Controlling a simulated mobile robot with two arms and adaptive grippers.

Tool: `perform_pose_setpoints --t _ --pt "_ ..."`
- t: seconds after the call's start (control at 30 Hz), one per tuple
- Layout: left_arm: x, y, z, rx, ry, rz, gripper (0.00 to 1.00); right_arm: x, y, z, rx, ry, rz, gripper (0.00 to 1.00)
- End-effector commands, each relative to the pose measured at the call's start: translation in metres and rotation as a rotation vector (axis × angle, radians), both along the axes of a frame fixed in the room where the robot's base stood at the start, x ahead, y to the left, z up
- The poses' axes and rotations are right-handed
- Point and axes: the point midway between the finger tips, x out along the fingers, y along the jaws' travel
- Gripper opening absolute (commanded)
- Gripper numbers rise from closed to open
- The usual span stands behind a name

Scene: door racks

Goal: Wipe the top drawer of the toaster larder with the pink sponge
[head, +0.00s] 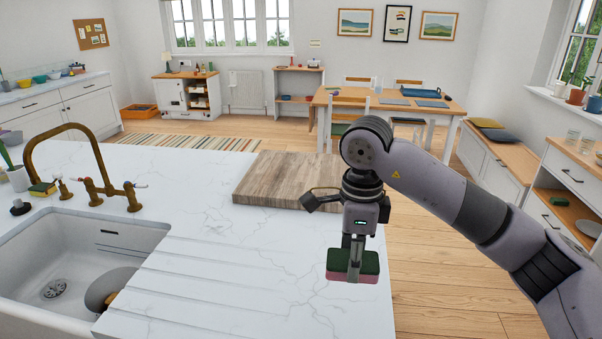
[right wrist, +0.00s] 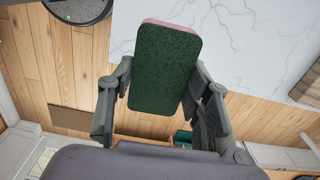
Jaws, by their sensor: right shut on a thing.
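The pink sponge (head: 352,279) has a dark green scouring face and a pink body. My right gripper (head: 354,256) is shut on it and holds it near the right edge of the marble counter, pointing down. In the right wrist view the sponge (right wrist: 166,68) sits between the two fingers, its green face toward the camera and a pink strip at its far end. My left gripper is in neither view. I cannot tell which piece of furniture is the toaster larder; no opened drawer shows clearly.
A wooden board (head: 283,180) lies on the marble counter (head: 215,260), with a sink (head: 75,255) and brass tap (head: 90,180) at left. Another sponge (head: 42,189) sits by the tap. Wood floor (head: 440,290) is clear right of the counter. A dining table (head: 385,99) stands behind.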

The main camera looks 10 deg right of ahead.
Motion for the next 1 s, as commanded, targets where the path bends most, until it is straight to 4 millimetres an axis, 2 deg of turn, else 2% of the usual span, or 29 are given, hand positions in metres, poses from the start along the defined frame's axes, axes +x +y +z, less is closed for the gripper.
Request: perform_pose_setpoints --t 0.17,0.37,0.7,0.83,1.0 --pt "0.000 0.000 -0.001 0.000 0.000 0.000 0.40 -0.012 -0.008 -0.016 -0.011 -0.009 0.214 0.23" --pt "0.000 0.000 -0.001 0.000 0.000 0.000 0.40 -0.042 -0.020 -0.047 -0.028 -0.020 0.690 0.23" --pt "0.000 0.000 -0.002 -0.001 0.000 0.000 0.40 -0.108 -0.036 -0.093 -0.022 -0.003 1.494 0.23" --pt "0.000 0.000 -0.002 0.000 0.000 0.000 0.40 -0.126 -0.038 -0.102 -0.010 0.001 1.691 0.23" --pt "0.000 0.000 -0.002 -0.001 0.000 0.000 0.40 -0.138 -0.039 -0.107 -0.002 0.002 1.813 0.23"
